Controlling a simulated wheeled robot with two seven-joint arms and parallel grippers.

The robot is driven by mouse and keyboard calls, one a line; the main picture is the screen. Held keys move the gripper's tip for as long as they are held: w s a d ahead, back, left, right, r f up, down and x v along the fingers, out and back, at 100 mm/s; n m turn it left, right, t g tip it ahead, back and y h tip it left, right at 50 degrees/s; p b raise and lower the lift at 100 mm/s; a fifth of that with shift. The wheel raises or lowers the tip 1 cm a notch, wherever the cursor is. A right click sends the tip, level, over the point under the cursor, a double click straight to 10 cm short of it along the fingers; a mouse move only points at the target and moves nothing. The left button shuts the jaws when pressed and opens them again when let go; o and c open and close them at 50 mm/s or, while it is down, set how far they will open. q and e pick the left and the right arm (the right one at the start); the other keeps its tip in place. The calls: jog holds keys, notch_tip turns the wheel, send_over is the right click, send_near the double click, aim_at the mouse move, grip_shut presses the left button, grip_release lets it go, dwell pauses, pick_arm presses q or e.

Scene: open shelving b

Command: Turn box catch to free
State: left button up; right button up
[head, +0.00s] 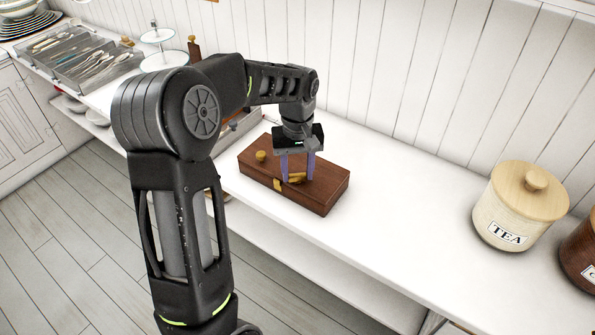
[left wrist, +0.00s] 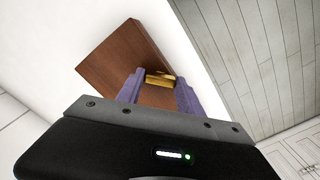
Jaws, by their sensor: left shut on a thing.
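A brown wooden box (head: 322,196) lies on the white counter, with a brass knob (head: 261,156) on its lid and a brass plate (head: 277,184) at its front edge. My left gripper (head: 297,178) points down over the lid, its purple fingers on either side of a brass catch (head: 297,177). It is shut on the catch. In the left wrist view the catch (left wrist: 160,79) lies between the fingertips, and the box (left wrist: 125,55) shows behind them. The fingers hide the catch's ends. My right gripper is not in view.
A tea canister (head: 520,205) with a wooden lid stands at the right, beside a darker canister (head: 580,250). A cutlery tray (head: 95,65) and a tiered stand (head: 160,50) are at the back left. The counter (head: 410,200) right of the box is clear.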

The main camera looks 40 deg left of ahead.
aim_at(297, 174)
pick_arm(q)
jog(key=n, duration=0.5)
jog(key=shift+n, duration=0.3)
jog(key=shift+n+p, duration=0.3)
jog(key=shift+n, duration=1.7)
jog(key=o, duration=1.4)
jog(key=shift+r, duration=0.15)
notch_tip(297, 174, up, 8)
jog(key=shift+f, duration=0.2)
jog(key=shift+f, duration=0.1)
